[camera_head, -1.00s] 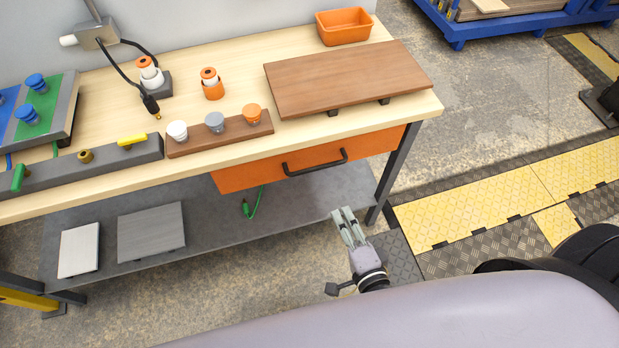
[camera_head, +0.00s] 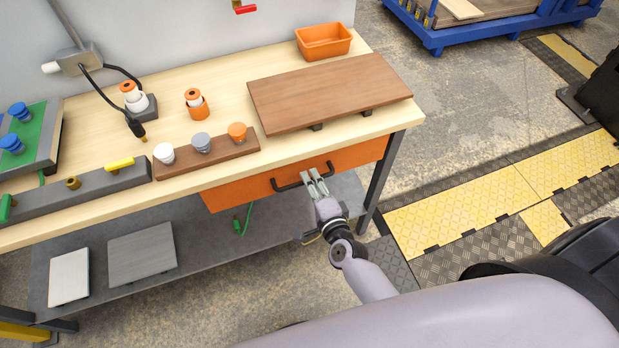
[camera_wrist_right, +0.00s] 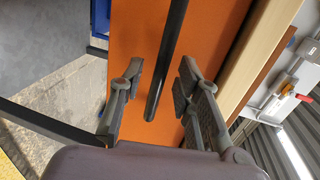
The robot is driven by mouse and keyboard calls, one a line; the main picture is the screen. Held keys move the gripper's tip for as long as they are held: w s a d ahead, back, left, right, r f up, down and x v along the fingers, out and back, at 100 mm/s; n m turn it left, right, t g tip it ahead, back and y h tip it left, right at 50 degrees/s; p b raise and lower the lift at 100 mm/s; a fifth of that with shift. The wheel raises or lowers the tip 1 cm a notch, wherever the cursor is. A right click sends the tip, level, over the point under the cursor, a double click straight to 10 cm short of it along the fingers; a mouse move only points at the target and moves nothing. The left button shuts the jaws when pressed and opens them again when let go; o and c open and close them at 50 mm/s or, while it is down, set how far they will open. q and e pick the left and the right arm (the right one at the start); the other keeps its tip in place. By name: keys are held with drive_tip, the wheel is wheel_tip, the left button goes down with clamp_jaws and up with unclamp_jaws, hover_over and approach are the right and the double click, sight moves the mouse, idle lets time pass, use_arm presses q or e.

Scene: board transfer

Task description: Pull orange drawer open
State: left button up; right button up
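The orange drawer (camera_head: 235,192) sits under the wooden tabletop and looks closed. Its black bar handle (camera_head: 288,186) runs along the front. My right gripper (camera_head: 315,174) is at the right part of the handle. In the right wrist view, the handle (camera_wrist_right: 170,58) passes between the two spread fingers of the gripper (camera_wrist_right: 160,70), with gaps on both sides. The orange drawer front (camera_wrist_right: 140,35) lies behind them. The gripper is open and holds nothing. My left gripper is not in view.
A brown board (camera_head: 330,92) lies on supports on the worktable (camera_head: 225,90) above the drawer. An orange bin (camera_head: 323,42) stands behind it. A grey lower shelf (camera_head: 205,240) lies under the drawer. A dark table leg (camera_head: 378,180) is right of the gripper. The floor in front is clear.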

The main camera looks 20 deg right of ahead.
drive_tip(key=shift+x, duration=0.95)
clamp_jaws()
